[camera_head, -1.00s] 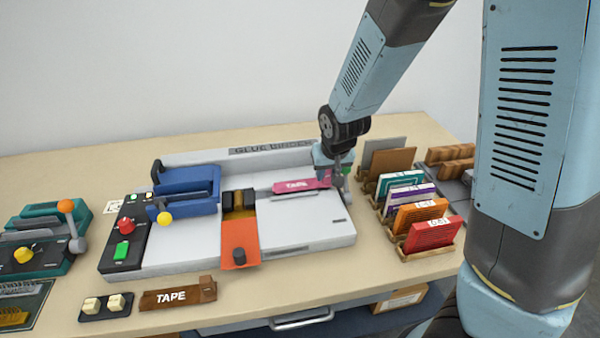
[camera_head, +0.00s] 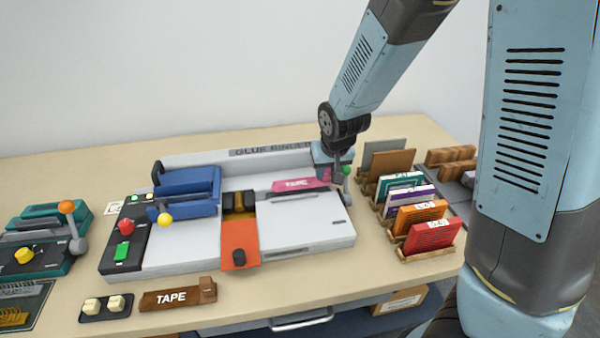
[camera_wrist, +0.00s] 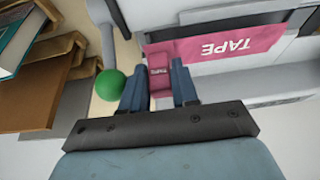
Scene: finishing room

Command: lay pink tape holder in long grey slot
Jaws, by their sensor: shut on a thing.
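The pink tape holder (camera_head: 292,185), lettered TAPE, is at the back right of the glue binder's white bed. It lies lengthwise along the bed, and it also shows in the wrist view (camera_wrist: 218,48). My gripper (camera_wrist: 160,88) is shut on the small pink block at the holder's end, one finger on each side. In the head view my gripper (camera_head: 324,177) is at the holder's right end, partly hidden by the arm. A long grey strip (camera_wrist: 277,100) runs beside the holder in the wrist view. Whether the holder is seated in the slot I cannot tell.
A green-knobbed lever (camera_wrist: 110,85) stands close beside my gripper. Wooden racks with colored cards (camera_head: 420,215) are to the right. A blue clamp (camera_head: 188,188) and an orange plate (camera_head: 240,240) are on the binder's left. A brown TAPE holder (camera_head: 172,298) lies in front.

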